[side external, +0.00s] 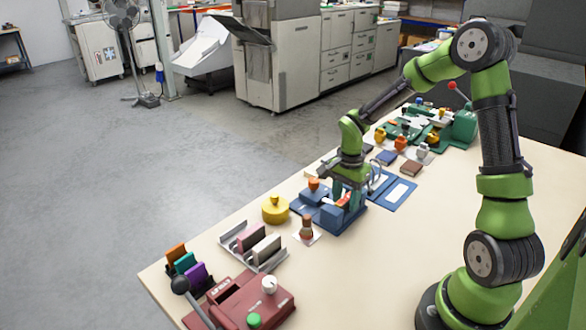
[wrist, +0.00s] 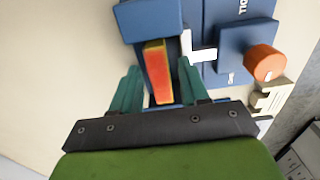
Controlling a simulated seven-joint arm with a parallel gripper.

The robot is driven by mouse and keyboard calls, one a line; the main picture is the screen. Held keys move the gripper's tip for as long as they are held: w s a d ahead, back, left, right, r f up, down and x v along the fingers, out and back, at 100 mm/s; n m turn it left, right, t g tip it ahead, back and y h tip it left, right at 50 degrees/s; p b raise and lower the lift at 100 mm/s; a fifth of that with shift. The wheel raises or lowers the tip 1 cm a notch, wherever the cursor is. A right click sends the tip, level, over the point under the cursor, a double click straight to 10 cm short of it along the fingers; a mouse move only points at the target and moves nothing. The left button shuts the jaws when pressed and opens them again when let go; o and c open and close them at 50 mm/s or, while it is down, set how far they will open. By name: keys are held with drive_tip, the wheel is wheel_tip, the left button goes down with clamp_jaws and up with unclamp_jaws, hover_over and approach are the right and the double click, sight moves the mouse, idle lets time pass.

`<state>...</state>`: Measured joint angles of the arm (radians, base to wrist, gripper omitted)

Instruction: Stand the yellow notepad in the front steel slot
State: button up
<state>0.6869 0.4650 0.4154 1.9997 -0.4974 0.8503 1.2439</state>
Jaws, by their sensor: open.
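A narrow block with an orange-red face and yellow edges (wrist: 158,72) stands in a blue fixture (wrist: 150,18); it may be the yellow notepad, but I cannot be sure. My gripper (wrist: 159,68) is open, with its teal fingers on either side of this block and gaps visible. In the side view my gripper (side external: 346,196) is low over the blue fixture (side external: 338,216), and its fingers partly hide the block. The steel rack (side external: 272,266) stands further left, holding a mauve pad (side external: 251,238) and a paler pad (side external: 267,249) upright. I cannot make out which slot is empty.
A yellow round pot (side external: 275,210) and an orange-brown knobbed piece (side external: 307,228) stand between the rack and fixture. A rack of orange, teal and purple pads (side external: 185,262) and a red machine (side external: 240,300) are nearer.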

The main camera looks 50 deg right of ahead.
sight(346, 198)
drive_tip(key=shift+c, duration=0.3)
clamp_jaws()
drive_tip(key=shift+r, duration=3.8)
